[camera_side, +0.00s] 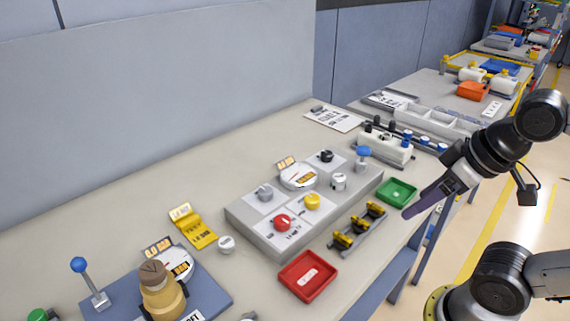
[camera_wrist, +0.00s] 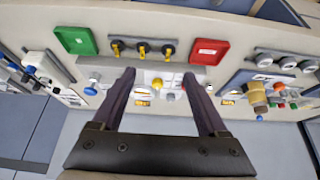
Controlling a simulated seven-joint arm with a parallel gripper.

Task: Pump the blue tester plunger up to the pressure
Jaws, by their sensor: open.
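Two blue-topped parts show, and I cannot tell for certain which is the tester plunger. One is a blue knob (camera_side: 363,152) on a pale stem, at the far right end of the grey panel block (camera_side: 240,215); it also shows in the wrist view (camera_wrist: 91,90). The other is a blue ball on a stem (camera_side: 78,265), upright on a blue base plate (camera_side: 215,297) at the lower left, with a dial (camera_side: 178,262) beside it. My gripper (camera_side: 408,213) is open and empty, apart from both, near the bench's front edge. In the wrist view its fingers (camera_wrist: 159,73) frame the panel.
A green tray (camera_side: 411,194), a red tray (camera_side: 328,276) and a rack of yellow-black parts (camera_side: 343,240) lie in front of the panel. A brown and yellow bottle-like part (camera_side: 162,299) stands on the blue base. A white block with black knobs (camera_side: 384,147) is behind.

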